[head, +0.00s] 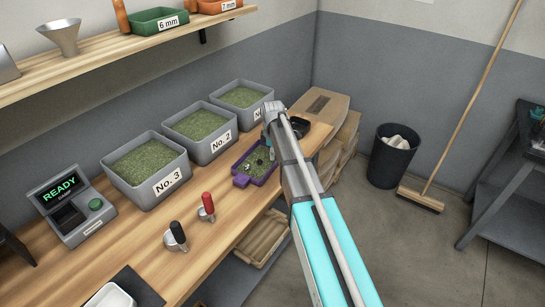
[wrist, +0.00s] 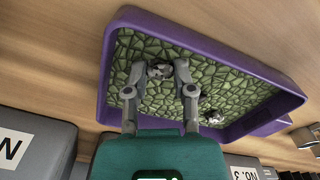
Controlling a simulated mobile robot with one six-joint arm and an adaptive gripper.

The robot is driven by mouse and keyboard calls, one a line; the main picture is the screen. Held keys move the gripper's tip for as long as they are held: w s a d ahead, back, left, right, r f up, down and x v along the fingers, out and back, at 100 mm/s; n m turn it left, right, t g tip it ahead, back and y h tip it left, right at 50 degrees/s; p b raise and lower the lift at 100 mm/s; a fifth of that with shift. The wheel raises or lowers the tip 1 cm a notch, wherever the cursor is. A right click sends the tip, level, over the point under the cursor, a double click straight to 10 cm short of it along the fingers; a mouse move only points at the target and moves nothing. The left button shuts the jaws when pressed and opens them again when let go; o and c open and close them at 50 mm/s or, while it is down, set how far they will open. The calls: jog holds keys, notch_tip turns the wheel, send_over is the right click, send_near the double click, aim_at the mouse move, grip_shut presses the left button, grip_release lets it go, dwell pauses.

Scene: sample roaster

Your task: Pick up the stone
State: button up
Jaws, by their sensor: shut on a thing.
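A purple tray (head: 241,181) filled with green beans lies on the wooden bench in the head view, and its rim (wrist: 205,40) fills much of the wrist view. My gripper (wrist: 159,70) is over the tray, its fingertips closed on a small grey stone (wrist: 160,72) at the bean surface. A second grey stone (wrist: 213,117) lies apart on the beans, near the tray's lower wall in the wrist view. In the head view my arm partly covers the tray and my fingertips are hard to make out.
Grey bins No. 3 (head: 150,187) and No. 2 (head: 203,148), plus a third, stand along the wall. Scoops with red (head: 207,203) and black (head: 178,232) handles stand on the bench in front. A scale (head: 75,215) reads READY. A shelf (head: 120,50) hangs above.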

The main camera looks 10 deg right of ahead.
jog(key=shift+r, duration=0.2)
dwell(0.3)
notch_tip(320, 180, up, 3)
jog(key=p, duration=0.3)
jog(key=shift+f, duration=0.1)
jog(key=s+r+p, duration=0.6)
jog(key=p, duration=0.1)
jog(key=shift+d+r, duration=0.1)
jog(key=shift+r, duration=0.25)
jog(key=s+r+p, duration=0.1)
jog(key=s, duration=0.1)
jog(key=s+r+p, duration=0.1)
jog(key=s, duration=0.2)
jog(key=s+r+p, duration=0.1)
jog(key=s, duration=0.2)
jog(key=shift+d, duration=0.1)
